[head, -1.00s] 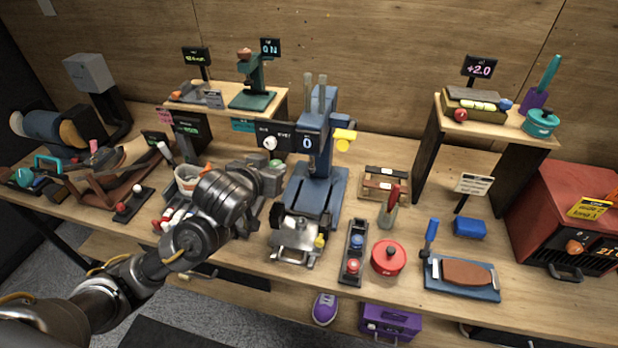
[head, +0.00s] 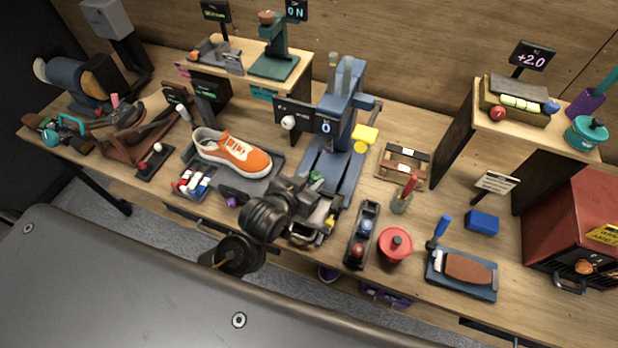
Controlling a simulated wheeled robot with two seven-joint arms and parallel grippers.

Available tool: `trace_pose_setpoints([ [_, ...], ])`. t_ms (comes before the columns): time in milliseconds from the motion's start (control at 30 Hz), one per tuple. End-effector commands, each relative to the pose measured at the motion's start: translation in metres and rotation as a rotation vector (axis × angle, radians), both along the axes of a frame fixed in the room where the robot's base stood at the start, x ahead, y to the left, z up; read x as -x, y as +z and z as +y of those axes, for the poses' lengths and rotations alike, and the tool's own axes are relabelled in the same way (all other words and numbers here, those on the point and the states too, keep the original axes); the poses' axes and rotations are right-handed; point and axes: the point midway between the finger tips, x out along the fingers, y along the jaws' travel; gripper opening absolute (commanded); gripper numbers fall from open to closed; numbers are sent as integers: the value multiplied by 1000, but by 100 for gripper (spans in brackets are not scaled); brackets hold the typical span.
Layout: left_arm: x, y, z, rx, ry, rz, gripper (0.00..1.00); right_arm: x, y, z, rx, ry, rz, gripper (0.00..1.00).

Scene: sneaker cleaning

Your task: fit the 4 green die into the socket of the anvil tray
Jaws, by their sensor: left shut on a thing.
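My left gripper (head: 314,192) is shut on a small green piece (head: 317,177), which looks like the green die; the fingers hide most of it. The gripper is over the back of the silver anvil tray (head: 306,238), at the front of the blue press. The wrist and fingers cover much of the tray, including its socket, so I cannot tell whether the die touches it. A yellow knob (head: 331,221) shows at the tray's right side. My right gripper is not in view.
The blue press (head: 336,122) stands close behind the gripper. A black holder (head: 361,236) with blue and red knobs and a red round tin (head: 395,246) are to the right. An orange sneaker (head: 232,152) lies on a grey tray to the left.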

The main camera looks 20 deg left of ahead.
Motion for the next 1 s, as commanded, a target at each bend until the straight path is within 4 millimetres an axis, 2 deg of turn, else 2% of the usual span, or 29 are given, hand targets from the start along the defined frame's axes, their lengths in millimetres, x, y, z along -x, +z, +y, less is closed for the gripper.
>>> trace_pose_setpoints([
  [267,8,2,1,-24,38,6,0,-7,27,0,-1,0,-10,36],
  [333,7,-15,2,-27,39,3,0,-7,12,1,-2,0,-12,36],
  [600,7,-42,3,-26,39,1,0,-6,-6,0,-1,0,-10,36],
  [1000,7,-60,3,-26,39,1,0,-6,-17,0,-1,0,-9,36],
])
